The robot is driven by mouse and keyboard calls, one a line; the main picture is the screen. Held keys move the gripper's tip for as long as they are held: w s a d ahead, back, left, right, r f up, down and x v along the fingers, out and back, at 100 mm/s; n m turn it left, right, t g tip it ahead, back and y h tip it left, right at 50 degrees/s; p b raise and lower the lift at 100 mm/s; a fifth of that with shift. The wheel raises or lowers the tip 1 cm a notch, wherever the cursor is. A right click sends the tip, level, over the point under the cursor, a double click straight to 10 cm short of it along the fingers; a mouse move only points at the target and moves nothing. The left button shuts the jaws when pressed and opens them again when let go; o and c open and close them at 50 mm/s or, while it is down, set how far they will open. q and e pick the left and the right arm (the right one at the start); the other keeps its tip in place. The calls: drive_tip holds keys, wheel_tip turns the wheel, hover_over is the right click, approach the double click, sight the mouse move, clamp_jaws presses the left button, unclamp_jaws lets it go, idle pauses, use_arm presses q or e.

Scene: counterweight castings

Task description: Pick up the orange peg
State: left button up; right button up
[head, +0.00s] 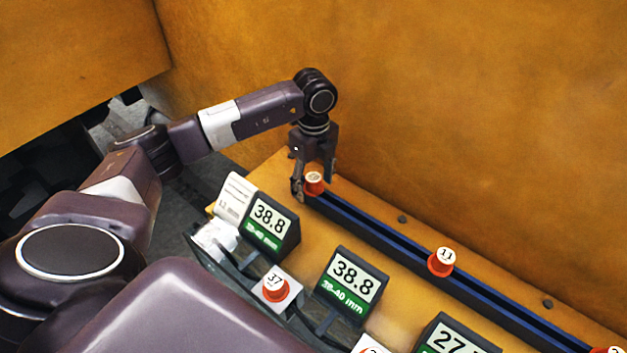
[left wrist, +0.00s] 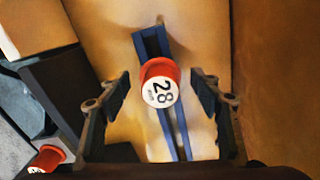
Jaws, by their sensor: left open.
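An orange peg with a white top marked 28 (left wrist: 160,83) stands at the far-left end of the blue rail; it also shows in the head view (head: 314,184). My left gripper (head: 313,178) points down over this peg. In the left wrist view its two fingers (left wrist: 158,98) are open, one on each side of the peg, with a gap on both sides. Another orange peg marked 11 (head: 441,263) stands further along the rail. An orange peg marked 37 (head: 276,289) sits on a white pad nearer to me. My right gripper is not in view.
The dark blue rail (head: 386,240) runs along the back of the tan bench, near an ochre wall (head: 450,110). Displays reading 38.8 (head: 269,219) and 38.8 (head: 352,278) stand in front of it. One more orange peg (head: 607,350) is cut off at the lower right.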

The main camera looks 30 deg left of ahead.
sight(315, 177)
use_arm(q)
drive_tip(key=c, duration=1.3)
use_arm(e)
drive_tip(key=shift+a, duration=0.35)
use_arm(q)
drive_tip(key=shift+o, duration=0.2)
drive_tip(key=shift+w+r, duration=0.1)
drive_tip(key=shift+r, duration=0.05)
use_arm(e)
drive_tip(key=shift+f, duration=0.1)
use_arm(q)
wheel_tip(315, 177, up, 10)
drive_tip(key=b, duration=0.3)
drive_tip(key=shift+w, duration=0.1)
wheel_tip(315, 177, up, 10)
drive_tip(key=shift+p, duration=0.35)
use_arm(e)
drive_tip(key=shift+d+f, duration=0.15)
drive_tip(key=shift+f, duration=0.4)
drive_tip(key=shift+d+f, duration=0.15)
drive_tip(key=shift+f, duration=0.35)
use_arm(q)
drive_tip(key=shift+s, duration=0.2)
